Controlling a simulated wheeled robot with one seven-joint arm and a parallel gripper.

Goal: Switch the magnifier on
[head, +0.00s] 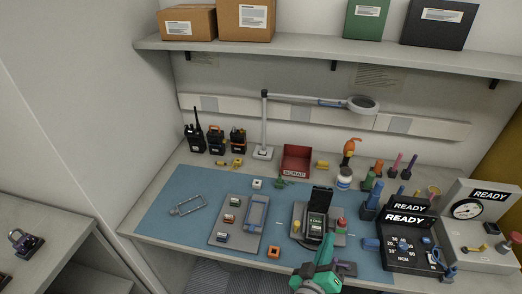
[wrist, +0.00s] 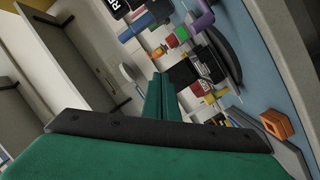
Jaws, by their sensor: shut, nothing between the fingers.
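The magnifier is a lamp with a ring-shaped head (head: 364,105) on a long, near-level arm (head: 318,101). Its upright post (head: 265,122) rises from a pale base (head: 263,153) at the back of the bench. I cannot make out a switch on it or whether it is lit. In the wrist view a pale oval (wrist: 128,74) looks like the magnifier's head, partly seen. My green gripper (head: 327,247) is at the front of the bench, well short of the magnifier and apart from it. Its fingers (wrist: 162,98) are shut with nothing between them.
A blue mat (head: 180,225) covers the bench front. A black open-lidded device (head: 316,225) stands just behind my gripper. Testers marked READY (head: 408,245) stand at right. A shelf (head: 300,45) overhangs.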

